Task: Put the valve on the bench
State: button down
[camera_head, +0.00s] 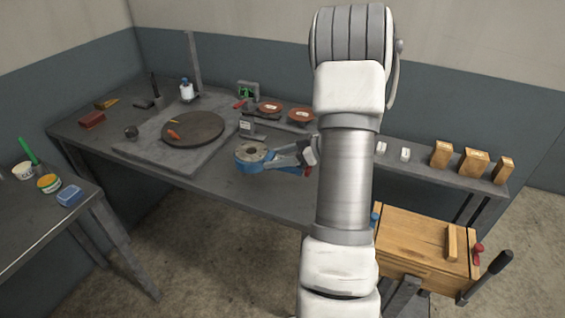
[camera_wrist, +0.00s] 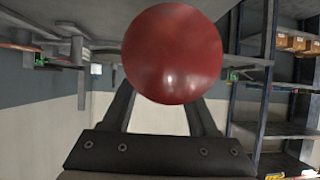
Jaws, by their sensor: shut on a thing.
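The valve (camera_head: 250,163) has a blue body with a round grey-tan flange on top. My gripper (camera_head: 277,160) is shut on it from the right, and a red part shows just below the gripper. In the wrist view a large red rounded part (camera_wrist: 172,55), which looks like the valve's red end, fills the space before the fingers (camera_wrist: 160,112) and hides their tips. In the head view the valve overlaps the front part of the long grey bench (camera_head: 215,188). I cannot tell whether it touches the top.
A grey slab (camera_head: 143,148) with a dark round plate (camera_head: 192,129) lies left of the valve. Two red-brown discs (camera_head: 270,107) (camera_head: 301,115) and a grey bracket (camera_head: 252,133) stand behind it. A wooden box (camera_head: 425,238) is at lower right. The bench's front strip left of the valve is clear.

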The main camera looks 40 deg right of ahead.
jog(key=w+f, duration=0.2)
jog(key=w, duration=0.1)
jog(key=w+d, duration=0.1)
jog(key=w, duration=0.1)
jog(key=shift+w+f+b, duration=0.1)
jog(key=shift+f+b, duration=0.2)
jog(key=shift+f, duration=0.1)
jog(key=shift+f+b, duration=0.4)
jog(key=shift+f, duration=1.65)
jog(key=shift+c, duration=0.7)
grip_release()
jog(key=shift+f, duration=0.1)
jog(key=p+v, duration=0.1)
jog(key=v, duration=1.1)
jog(key=shift+f, duration=0.1)
